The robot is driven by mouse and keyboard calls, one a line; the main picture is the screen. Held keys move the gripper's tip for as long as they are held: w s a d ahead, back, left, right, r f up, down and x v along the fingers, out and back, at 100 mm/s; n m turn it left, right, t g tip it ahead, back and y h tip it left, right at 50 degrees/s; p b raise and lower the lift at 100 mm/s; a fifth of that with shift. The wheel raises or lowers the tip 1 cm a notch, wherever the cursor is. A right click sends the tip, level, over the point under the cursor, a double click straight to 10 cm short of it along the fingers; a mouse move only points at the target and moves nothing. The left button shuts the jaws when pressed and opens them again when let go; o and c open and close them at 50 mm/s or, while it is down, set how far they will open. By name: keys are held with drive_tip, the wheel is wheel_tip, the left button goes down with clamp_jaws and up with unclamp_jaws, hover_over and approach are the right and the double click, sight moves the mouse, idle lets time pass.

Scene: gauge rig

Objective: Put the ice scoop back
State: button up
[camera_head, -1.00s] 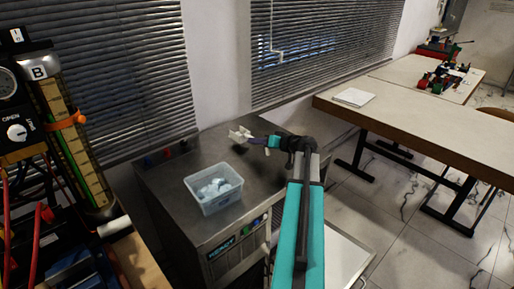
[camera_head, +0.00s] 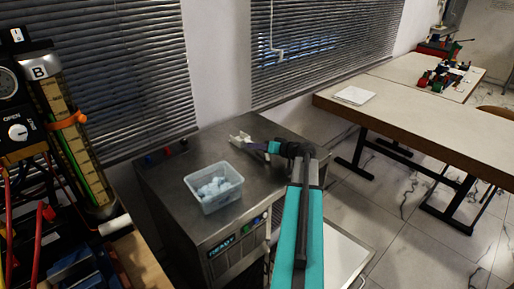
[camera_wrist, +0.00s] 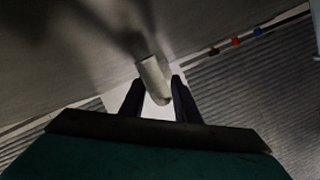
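A pale ice scoop (camera_head: 239,140) shows at the tip of my gripper in the head view, over the back of the steel machine top. My gripper (camera_head: 257,146) comes in from the right with its dark fingers around the scoop's near end. In the wrist view the pale end of the scoop (camera_wrist: 153,78) sits between the two fingers (camera_wrist: 158,88). The far part of the scoop is hard to make out there. I cannot tell its exact height above the top.
A clear tub (camera_head: 216,192) of ice stands on the steel machine (camera_head: 178,207), in front of the scoop. Blinds and a wall rise close behind. A gauge rig (camera_head: 50,125) stands at the left. A long table (camera_head: 430,115) is at the right.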

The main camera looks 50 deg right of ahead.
drive_tip(key=shift+r, duration=0.2)
idle(0.3)
drive_tip(key=b+v, duration=0.2)
drive_tip(key=v, duration=1)
drive_tip(key=shift+f+b, duration=0.1)
drive_tip(key=shift+b, duration=0.25)
drive_tip(key=shift+s, duration=0.1)
